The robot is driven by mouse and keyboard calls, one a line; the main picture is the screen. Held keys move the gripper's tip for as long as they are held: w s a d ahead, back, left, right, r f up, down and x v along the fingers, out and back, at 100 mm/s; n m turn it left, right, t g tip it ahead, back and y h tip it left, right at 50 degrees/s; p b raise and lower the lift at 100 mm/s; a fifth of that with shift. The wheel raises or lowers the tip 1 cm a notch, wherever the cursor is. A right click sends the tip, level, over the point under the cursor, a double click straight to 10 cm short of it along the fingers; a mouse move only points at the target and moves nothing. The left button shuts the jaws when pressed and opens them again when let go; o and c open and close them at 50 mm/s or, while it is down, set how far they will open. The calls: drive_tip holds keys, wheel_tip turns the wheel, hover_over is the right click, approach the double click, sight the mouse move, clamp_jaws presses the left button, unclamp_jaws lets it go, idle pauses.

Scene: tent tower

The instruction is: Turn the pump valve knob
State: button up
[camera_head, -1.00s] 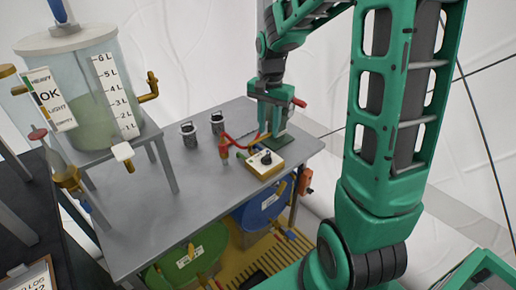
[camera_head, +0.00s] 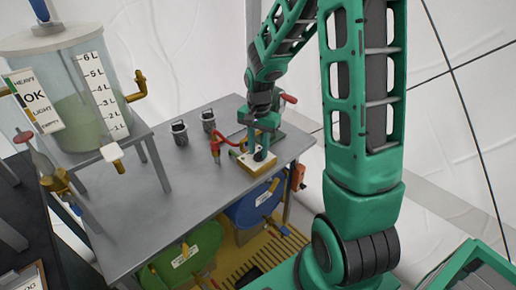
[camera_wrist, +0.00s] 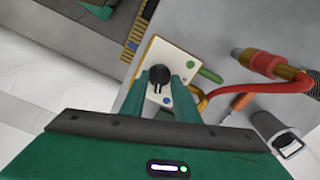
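The pump valve knob (camera_wrist: 158,76) is a round black knob on a pale control panel (camera_wrist: 173,62) with coloured dots. In the head view, the panel box (camera_head: 254,166) sits near the right end of the grey metal table. My gripper (camera_head: 260,152) points down over it and partly hides the knob. In the wrist view, my gripper (camera_wrist: 160,84) has its green fingers apart on either side of the knob. Whether either finger touches the knob cannot be told.
A red hose with a red and brass fitting (camera_wrist: 265,65) lies right beside the panel. Two small dark canisters (camera_head: 180,133) stand on the table (camera_head: 175,205). A clear tank (camera_head: 75,95) stands at left. Green and blue drums (camera_head: 190,252) sit below.

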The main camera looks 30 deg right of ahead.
drive_tip(key=shift+d, duration=0.1)
clamp_jaws()
drive_tip(key=shift+n, duration=0.4)
drive_tip(key=n, duration=0.4)
drive_tip(key=shift+w+r+n, duration=0.1)
drive_tip(key=shift+n, duration=0.3)
drive_tip(key=n, duration=0.6)
drive_tip(key=shift+w, duration=0.1)
unclamp_jaws()
wheel_tip(320, 180, up, 11)
idle(0.6)
